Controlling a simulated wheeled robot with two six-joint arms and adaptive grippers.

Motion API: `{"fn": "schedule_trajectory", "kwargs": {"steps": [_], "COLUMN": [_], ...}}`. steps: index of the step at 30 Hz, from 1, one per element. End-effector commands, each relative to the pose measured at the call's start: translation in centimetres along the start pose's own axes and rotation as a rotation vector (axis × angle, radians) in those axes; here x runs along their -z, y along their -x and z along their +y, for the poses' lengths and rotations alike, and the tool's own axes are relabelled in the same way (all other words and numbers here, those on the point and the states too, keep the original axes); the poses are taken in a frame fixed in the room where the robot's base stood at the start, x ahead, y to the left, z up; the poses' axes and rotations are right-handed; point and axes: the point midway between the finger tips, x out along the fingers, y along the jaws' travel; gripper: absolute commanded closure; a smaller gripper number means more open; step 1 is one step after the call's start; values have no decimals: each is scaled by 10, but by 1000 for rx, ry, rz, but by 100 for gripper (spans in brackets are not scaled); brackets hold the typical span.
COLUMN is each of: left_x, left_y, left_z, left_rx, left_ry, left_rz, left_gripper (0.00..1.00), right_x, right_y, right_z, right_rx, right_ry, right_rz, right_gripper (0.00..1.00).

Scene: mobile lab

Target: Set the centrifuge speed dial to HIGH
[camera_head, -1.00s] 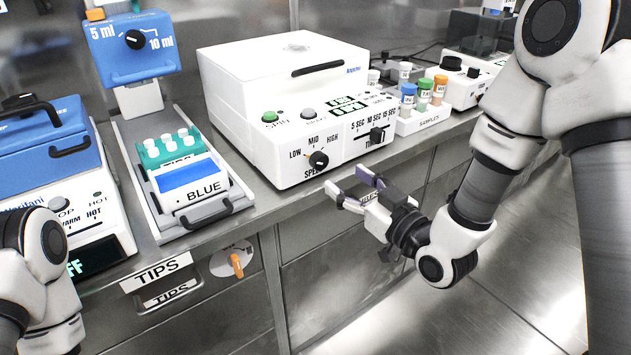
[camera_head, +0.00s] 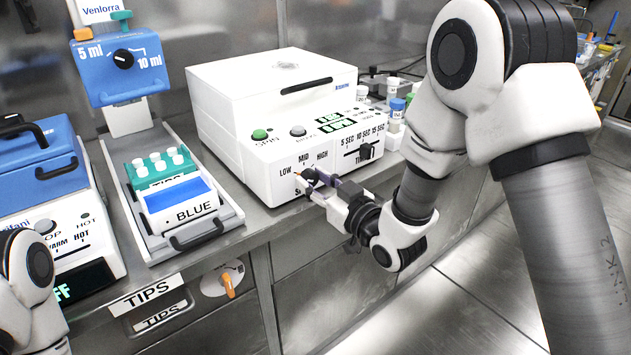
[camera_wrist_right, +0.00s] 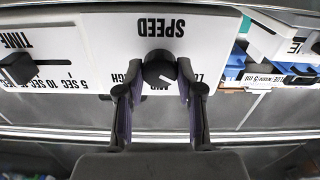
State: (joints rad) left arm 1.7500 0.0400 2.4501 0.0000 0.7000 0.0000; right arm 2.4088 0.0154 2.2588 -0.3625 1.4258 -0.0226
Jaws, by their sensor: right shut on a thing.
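The white centrifuge (camera_head: 225,125) stands on the bench, with its lid down. Its black speed dial (camera_head: 311,176) is on the front face, below the LOW, MID and HIGH labels, and its pointer is turned toward LOW. My right gripper (camera_head: 308,183) is shut on the dial and partly hides it in the head view.
The black time slider (camera_head: 365,152) is just right of the dial. A tips tray (camera_head: 185,205) and blue pipette unit (camera_head: 122,62) stand to the left. Sample tubes (camera_head: 397,108) stand behind my right arm. Floor is open at the lower right.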

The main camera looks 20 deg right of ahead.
Motion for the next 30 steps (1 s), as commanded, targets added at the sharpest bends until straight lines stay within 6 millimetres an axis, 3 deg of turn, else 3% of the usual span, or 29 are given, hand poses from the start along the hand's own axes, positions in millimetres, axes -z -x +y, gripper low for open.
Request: {"fn": "schedule_trajectory", "kwargs": {"steps": [14,30], "left_x": [0,0], "left_y": [6,27], "left_z": [0,0], "left_rx": [0,0], "left_ry": [0,0], "left_rz": [0,0], "left_gripper": [100,100], "right_x": [2,2], "right_y": [0,0], "right_z": [1,2], "right_rx": [0,0], "right_ry": [-128,-604], "right_rz": [1,1], "right_gripper": [98,98]}}
